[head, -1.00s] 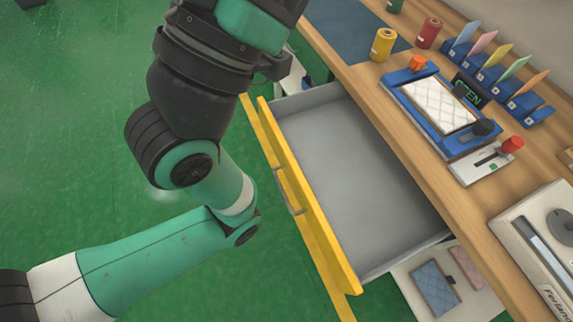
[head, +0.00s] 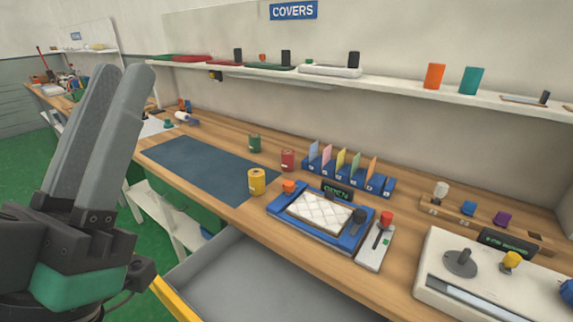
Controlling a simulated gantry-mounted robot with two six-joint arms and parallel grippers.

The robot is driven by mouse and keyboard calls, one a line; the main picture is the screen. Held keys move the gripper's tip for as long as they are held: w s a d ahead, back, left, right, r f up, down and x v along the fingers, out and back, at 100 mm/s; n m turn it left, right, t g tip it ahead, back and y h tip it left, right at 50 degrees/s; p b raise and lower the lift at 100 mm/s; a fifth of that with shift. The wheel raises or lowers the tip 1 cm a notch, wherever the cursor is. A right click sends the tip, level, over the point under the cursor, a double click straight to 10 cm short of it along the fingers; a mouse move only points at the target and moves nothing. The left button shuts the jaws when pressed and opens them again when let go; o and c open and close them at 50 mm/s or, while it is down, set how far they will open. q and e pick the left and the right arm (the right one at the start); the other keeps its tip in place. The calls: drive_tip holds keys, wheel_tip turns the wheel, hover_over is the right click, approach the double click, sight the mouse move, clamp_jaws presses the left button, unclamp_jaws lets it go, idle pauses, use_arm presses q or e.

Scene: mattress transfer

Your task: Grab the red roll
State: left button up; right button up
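The red roll (head: 288,161) stands upright on the wooden workbench in the head view, just left of the row of coloured cards. A yellow roll (head: 257,182) stands nearer the front edge, and a green roll (head: 254,143) stands behind and to the left. My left gripper (head: 123,70) is raised at the left of the view, fingers pointing up. Its two grey fingers lie side by side with no clear gap and nothing between them. It is well left of the red roll and apart from it. My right gripper is out of view.
A blue mat (head: 208,165) lies left of the rolls. A blue press with a white quilted pad (head: 320,212) and a card holder (head: 345,178) stand to the right. An open grey drawer (head: 265,282) juts out below the bench. A shelf (head: 400,78) runs above.

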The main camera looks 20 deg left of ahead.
use_arm(q)
drive_tip(key=shift+o, duration=0.3)
drive_tip(key=o, duration=1.1)
